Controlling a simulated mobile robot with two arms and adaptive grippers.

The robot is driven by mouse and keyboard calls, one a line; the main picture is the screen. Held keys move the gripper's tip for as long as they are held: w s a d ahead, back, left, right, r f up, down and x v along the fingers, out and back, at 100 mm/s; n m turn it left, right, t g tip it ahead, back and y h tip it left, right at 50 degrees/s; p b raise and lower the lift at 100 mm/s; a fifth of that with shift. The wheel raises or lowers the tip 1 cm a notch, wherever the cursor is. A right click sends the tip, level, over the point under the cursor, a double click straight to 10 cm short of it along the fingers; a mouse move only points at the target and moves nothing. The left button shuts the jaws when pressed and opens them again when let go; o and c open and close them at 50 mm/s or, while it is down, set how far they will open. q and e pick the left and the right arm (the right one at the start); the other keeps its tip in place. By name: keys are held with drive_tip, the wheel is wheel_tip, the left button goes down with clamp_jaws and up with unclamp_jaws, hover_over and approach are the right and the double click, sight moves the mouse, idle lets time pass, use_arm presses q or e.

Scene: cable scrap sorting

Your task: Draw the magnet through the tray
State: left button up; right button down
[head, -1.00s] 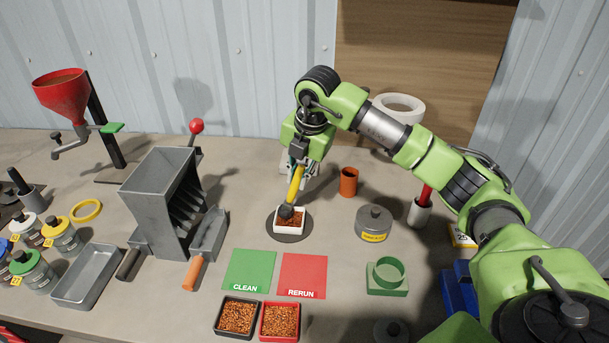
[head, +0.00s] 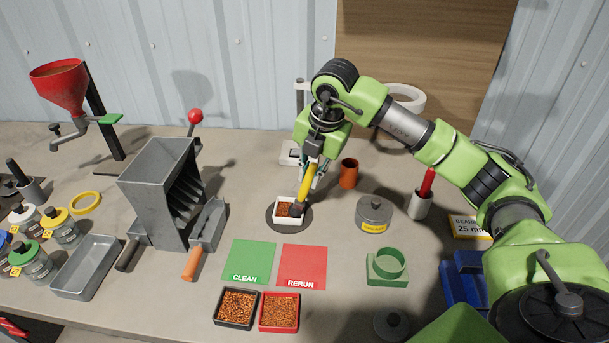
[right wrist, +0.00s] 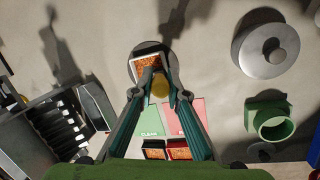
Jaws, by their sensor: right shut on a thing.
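A small white tray (head: 283,212) holding copper-coloured scrap stands on a dark round plate (head: 290,229) in the middle of the bench. My right gripper (head: 312,168) is shut on the yellow handle of the magnet (head: 305,186). The magnet's dark head is at the right part of the tray, tilted; I cannot tell whether it touches the scrap. In the right wrist view the gripper (right wrist: 158,92) closes around the yellow handle, and the tray (right wrist: 147,51) shows just beyond the fingertips. My left gripper is not in view.
Green CLEAN (head: 250,262) and red RERUN (head: 303,266) mats lie in front, with a black tray (head: 236,309) and a red tray (head: 280,312) of granules nearby. A grey hopper (head: 160,195) stands left. A lidded tin (head: 374,214) and orange cup (head: 348,173) stand right.

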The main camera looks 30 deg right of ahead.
drive_tip(key=shift+w+a+p, duration=0.15)
drive_tip(key=shift+w+a, duration=0.25)
drive_tip(key=shift+a, duration=0.2)
drive_tip(key=shift+w+a+p, duration=0.15)
drive_tip(key=shift+w+a, duration=0.2)
drive_tip(key=shift+a, duration=0.25)
drive_tip(key=shift+s+d+b, duration=0.35)
drive_tip(key=shift+s+d, duration=0.45)
drive_tip(key=shift+d, duration=0.3)
drive_tip(key=shift+w+a+p, duration=0.4)
drive_tip(key=shift+w+a, duration=0.4)
drive_tip(key=shift+a, duration=0.3)
drive_tip(key=shift+s+d+f+b, duration=0.15)
drive_tip(key=shift+s+d, duration=0.1)
drive_tip(key=shift+d, duration=0.15)
drive_tip(key=shift+s+d+r+b, duration=0.15)
drive_tip(key=shift+s+d, duration=0.1)
drive_tip(key=shift+d, duration=0.15)
drive_tip(key=shift+s+d, duration=0.35)
drive_tip(key=shift+w+a, duration=0.15)
drive_tip(key=shift+w, duration=0.9)
